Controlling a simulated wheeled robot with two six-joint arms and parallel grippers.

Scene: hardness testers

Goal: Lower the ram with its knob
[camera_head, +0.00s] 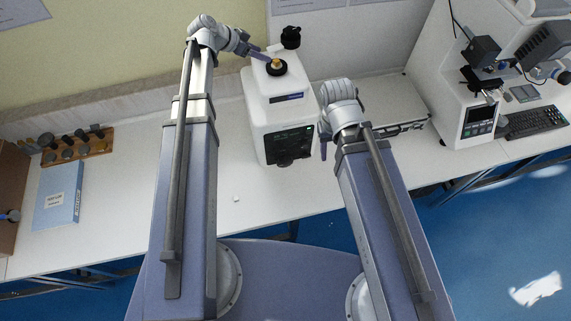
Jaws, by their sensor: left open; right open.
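A white hardness tester (258,105) stands on the bench, with a dark screen (290,145) on its front. On its top is a black round part with a brass-coloured piece (276,64) in its middle. A black knob-like part (290,37) stands behind it; I cannot tell which of the two is the ram's knob. My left gripper (268,54) is open beside the brass piece, at its upper left; contact cannot be made out. My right gripper (323,146) is open and empty, beside the tester's front right edge.
A flat grey case or plate (385,100) lies to the right of the tester. Another instrument (460,100) and a keyboard (535,121) are further right. A blue box (58,196) and a wooden rack (95,147) are at the left. The bench left of the tester is mostly clear.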

